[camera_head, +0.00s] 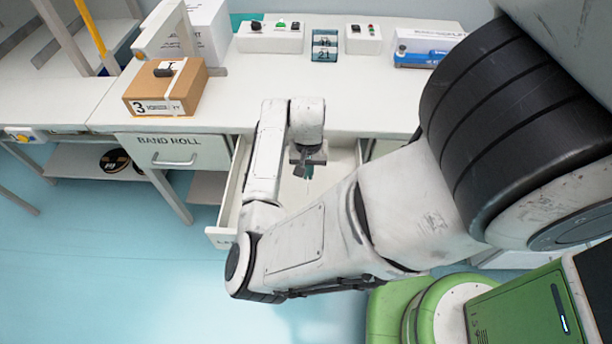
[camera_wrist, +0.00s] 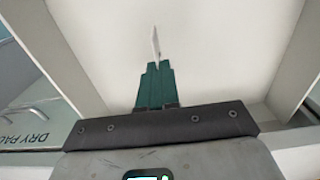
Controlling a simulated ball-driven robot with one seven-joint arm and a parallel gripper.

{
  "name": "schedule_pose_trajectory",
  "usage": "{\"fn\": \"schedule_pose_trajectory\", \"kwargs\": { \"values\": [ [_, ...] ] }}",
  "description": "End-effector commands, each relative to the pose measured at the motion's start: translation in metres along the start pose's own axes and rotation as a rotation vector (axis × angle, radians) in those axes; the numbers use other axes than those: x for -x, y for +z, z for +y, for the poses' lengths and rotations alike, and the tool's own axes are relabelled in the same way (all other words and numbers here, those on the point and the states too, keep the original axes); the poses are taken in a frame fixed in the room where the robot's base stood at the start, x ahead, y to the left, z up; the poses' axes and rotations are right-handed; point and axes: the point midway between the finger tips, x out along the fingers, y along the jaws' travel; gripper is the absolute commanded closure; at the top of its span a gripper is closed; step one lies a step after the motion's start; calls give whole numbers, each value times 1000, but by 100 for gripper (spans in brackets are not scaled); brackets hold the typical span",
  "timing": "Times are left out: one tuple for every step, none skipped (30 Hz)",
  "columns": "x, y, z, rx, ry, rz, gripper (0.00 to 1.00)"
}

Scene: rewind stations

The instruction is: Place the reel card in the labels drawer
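The labels drawer (camera_head: 236,190) is pulled open below the worktop. Its front shows only the start of a label, as my arm covers the rest. My gripper (camera_head: 307,170) points down over the open drawer. In the wrist view, my gripper's green fingers (camera_wrist: 155,72) are together on the reel card (camera_wrist: 155,42), a thin white piece seen nearly edge-on. The card stands out past the fingertips, above the pale drawer floor (camera_wrist: 215,50). Whether it touches the floor I cannot tell. The card is not clear in the head view.
A closed band roll drawer (camera_head: 185,152) is left of the open one. A cardboard box (camera_head: 150,105) sits above it on the worktop (camera_head: 260,85). Control boxes (camera_head: 270,38) stand at the back. In the wrist view, a dry pack front (camera_wrist: 32,125) lies left, outside the drawer wall (camera_wrist: 75,55).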

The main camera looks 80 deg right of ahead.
Motion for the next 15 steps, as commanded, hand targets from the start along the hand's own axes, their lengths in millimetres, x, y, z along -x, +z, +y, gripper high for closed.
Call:
{"fn": "schedule_pose_trajectory", "kwargs": {
  "values": [
    [-2, -1, -2, 1, 0, 0, 100],
    [-4, -2, -2, 1, 0, 0, 100],
    [-7, -4, -4, 1, 0, -1, 100],
    [-10, -5, -6, 0, -1, -2, 100],
    [-14, -6, -6, 0, 0, -2, 100],
    [-20, -5, -6, 1, 1, -3, 100],
    [-24, -5, -6, 1, 1, -2, 100],
    [-28, -5, -6, 1, 1, -2, 100],
    [-33, -5, -6, 2, 1, -3, 100],
    [-35, -5, -6, 2, 1, -2, 100],
    [-37, -5, -6, 2, 1, -1, 100],
    [-38, -5, -6, 2, 0, -1, 100],
    [-39, -5, -6, 2, 0, 0, 100],
    [-39, -5, -6, 2, 0, 0, 100],
    [-39, -5, -6, 2, 0, 0, 100]
  ]
}}
